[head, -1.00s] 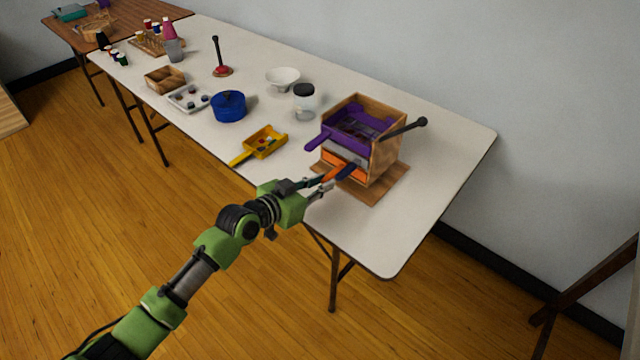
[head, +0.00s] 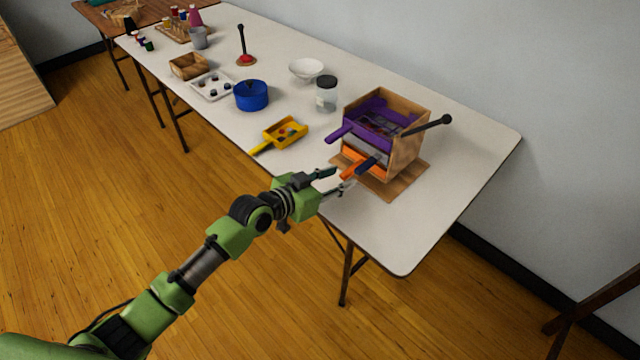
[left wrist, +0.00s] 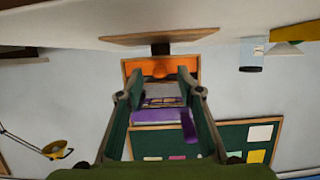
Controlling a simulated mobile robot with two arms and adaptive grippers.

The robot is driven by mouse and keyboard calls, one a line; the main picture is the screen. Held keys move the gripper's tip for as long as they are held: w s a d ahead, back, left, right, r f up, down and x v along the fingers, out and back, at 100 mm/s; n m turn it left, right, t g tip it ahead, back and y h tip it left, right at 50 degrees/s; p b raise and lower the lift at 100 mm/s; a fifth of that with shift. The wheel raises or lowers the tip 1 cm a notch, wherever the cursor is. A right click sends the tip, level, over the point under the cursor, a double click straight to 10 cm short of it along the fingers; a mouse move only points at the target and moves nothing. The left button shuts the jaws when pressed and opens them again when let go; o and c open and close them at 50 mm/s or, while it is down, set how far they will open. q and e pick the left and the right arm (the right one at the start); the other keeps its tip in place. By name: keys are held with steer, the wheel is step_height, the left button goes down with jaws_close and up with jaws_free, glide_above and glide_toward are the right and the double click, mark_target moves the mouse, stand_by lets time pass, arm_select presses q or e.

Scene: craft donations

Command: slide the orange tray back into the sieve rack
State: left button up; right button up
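The sieve rack (head: 408,148) is a wooden box at the right part of the white table in the head view. The orange tray (head: 371,161) sits in its lower slot, with its front showing and its handle (head: 349,173) sticking out toward my left gripper (head: 345,180). The left gripper is open and empty, its fingertips just short of that handle. In the left wrist view, which is upside down, the orange tray (left wrist: 160,66) lies between and beyond the spread fingers (left wrist: 160,88). How deep the tray sits is hard to tell. The right gripper is not in view.
A black-knobbed lever (head: 430,125) sticks out right. A yellow scoop (head: 284,133), jar (head: 326,95) and blue pot (head: 251,95) stand left. The table's front right is clear.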

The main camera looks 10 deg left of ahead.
arm_select(q)
steer(key=v, duration=1.1)
steer(key=a+f+n+g+y, duration=0.15)
steer(key=a+f, duration=0.35)
steer(key=f, duration=0.6)
steer(key=a+f+n+y, duration=0.2)
steer(key=a+f+y, duration=0.15)
steer(key=f, duration=0.65)
steer(key=s+a+f+n+g+y, duration=0.1)
steer(key=s+a+f, duration=0.2)
steer(key=s+f, duration=0.35)
steer(key=s+a+f+g+y, duration=0.1)
steer(key=s+a+f, duration=0.25)
steer(key=f, duration=0.55)
steer(key=s+f+g, duration=0.2)
steer(key=s+f, duration=0.4)
steer(key=s, duration=0.6)
steer(key=s+d+f+g+y, duration=0.1)
steer(key=s+f, duration=0.5)
steer(key=s, duration=0.6)
steer(key=s+d+f+g, duration=0.1)
steer(key=s+f+g, duration=0.3)
steer(key=s, duration=0.9)
step_height(320, 180, down, 2)
steer(key=shift+y+p, duration=0.3)
steer(key=shift+p, duration=0.1)
steer(key=shift+s+d+n, duration=0.1)
steer(key=shift+n, duration=0.15)
